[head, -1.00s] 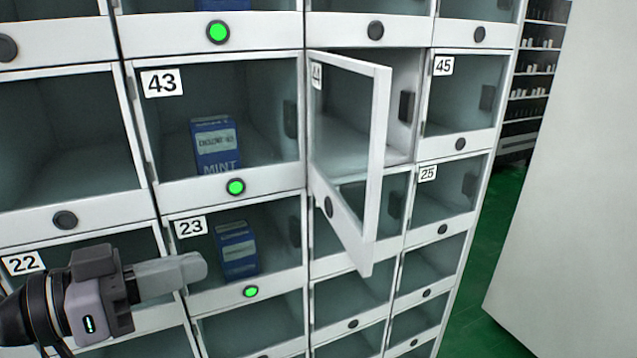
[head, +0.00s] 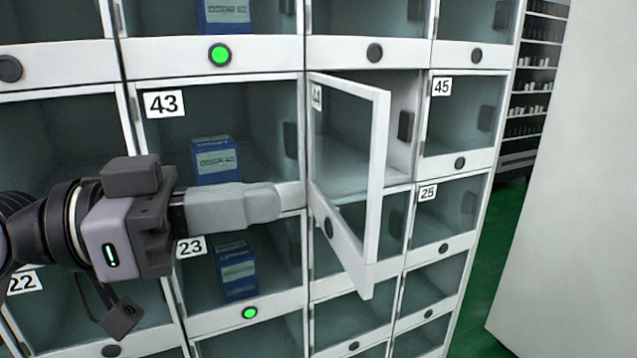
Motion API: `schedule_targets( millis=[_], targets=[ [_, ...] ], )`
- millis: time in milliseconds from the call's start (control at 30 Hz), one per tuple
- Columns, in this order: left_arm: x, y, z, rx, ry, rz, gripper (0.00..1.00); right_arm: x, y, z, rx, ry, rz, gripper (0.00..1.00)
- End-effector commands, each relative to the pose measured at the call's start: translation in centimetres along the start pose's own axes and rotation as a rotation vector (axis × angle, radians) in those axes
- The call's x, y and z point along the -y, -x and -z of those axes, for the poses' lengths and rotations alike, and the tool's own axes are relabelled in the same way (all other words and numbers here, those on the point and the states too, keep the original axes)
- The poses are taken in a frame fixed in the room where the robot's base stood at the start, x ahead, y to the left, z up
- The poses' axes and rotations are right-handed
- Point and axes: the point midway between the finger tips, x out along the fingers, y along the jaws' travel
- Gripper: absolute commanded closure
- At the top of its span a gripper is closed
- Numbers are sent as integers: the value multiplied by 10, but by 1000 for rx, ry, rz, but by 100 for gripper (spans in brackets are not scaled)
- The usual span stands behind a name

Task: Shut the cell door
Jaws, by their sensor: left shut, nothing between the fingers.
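The cell door (head: 378,180) is the open glass door of cell 44, white-framed and hinged on its left side. It swings out toward me from the locker wall. The cell behind it (head: 400,150) looks empty where it shows. My left gripper (head: 278,203) is shut and empty. It points right, in front of the lower edge of cell 43, and its fingertips appear a little left of the open door with a visible gap in the picture. My right gripper is not in view.
Closed cells 43 (head: 165,103), 23 (head: 190,246), 45 (head: 441,87) and 25 (head: 428,193) surround the open one. Blue boxes stand in cell 43 (head: 215,160) and cell 23 (head: 235,270). A white panel (head: 570,180) stands at the right, with green floor (head: 480,310) between.

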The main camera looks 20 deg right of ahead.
Motion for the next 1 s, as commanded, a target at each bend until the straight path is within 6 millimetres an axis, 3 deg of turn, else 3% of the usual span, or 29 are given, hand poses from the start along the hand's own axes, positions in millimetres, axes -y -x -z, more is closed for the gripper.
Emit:
schedule_targets(
  millis=[200, 400, 1000],
  targets=[
    [0, -42, 2, 0, 2, -2, 100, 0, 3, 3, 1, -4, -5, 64],
    [0, -61, 0, 0, 1, 1, 100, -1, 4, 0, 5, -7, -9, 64],
    [0, -65, 0, 0, 1, 4, 100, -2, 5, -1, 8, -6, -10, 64]
  ],
)
